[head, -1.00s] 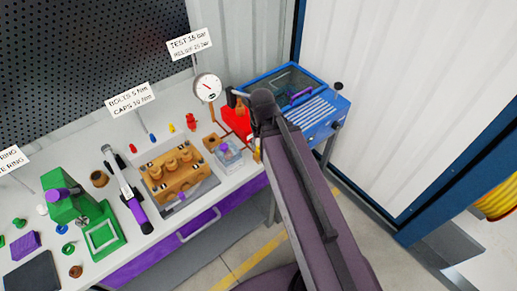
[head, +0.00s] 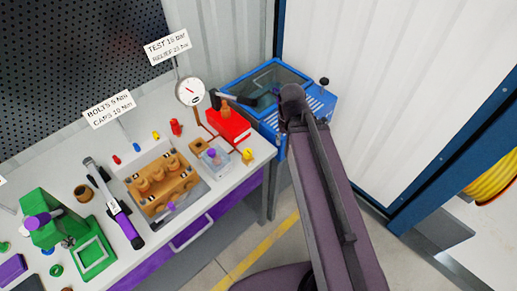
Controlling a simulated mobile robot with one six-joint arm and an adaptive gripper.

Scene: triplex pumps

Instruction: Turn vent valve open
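A small yellow fitting (head: 248,156) stands near the front right corner of the bench, beside a clear box with a purple-topped part (head: 214,157). It may be the vent valve, but no label shows and its handle position is too small to tell. A red pump unit (head: 229,124) with an orange upright part and a dark lever-like bar stands behind it. Thin red lines run on the bench near these parts. My arm (head: 330,190) rises from the bottom to a dark joint right of the bench.
A gauge (head: 190,92) stands at the back of the bench (head: 262,150). A blue cabinet (head: 318,104) stands close behind my arm's joint.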

